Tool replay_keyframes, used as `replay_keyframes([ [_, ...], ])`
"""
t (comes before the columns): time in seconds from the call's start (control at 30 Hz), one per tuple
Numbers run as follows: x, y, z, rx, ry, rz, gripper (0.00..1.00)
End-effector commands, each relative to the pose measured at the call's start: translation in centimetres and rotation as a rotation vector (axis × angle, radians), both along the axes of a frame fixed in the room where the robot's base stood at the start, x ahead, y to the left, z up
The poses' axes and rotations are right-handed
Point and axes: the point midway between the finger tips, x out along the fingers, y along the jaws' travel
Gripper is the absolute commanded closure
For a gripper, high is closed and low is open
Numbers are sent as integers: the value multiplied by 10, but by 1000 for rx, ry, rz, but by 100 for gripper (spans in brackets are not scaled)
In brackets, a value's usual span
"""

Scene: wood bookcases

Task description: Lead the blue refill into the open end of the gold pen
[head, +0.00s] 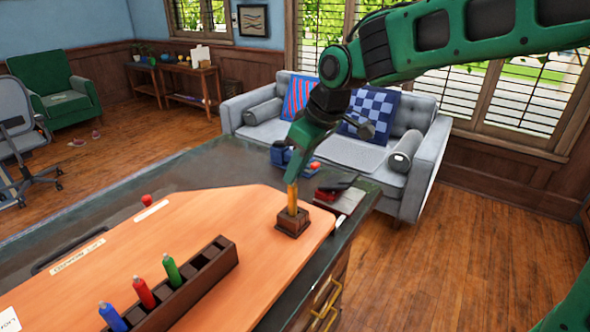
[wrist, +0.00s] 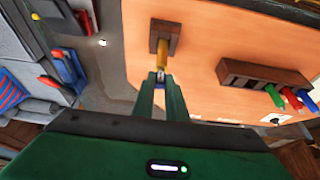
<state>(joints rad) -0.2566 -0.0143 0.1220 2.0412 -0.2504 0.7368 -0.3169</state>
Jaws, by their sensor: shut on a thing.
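The gold pen (head: 292,200) stands upright in a small dark wooden block (head: 291,222) near the right end of the orange board. It also shows in the wrist view (wrist: 162,53). My gripper (head: 291,180) is right over the pen's top end, pointing down. In the wrist view my gripper (wrist: 160,79) is shut on a thin piece, the blue refill (wrist: 160,84), with only a small bluish-white bit showing between the fingers. The refill's lower tip is hidden, so I cannot tell whether it is inside the pen.
A dark rack (head: 200,277) to the left of the block holds a blue (head: 112,317), a red (head: 143,292) and a green piece (head: 171,271), with empty slots. A black-and-red stapler-like object (head: 334,189) lies beyond the board. The board between rack and block is clear.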

Motion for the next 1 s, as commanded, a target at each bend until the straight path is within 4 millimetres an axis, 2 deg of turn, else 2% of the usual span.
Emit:
replay_keyframes([
  [1.0, 0, 0, -8, 0, 0, 0, 100],
])
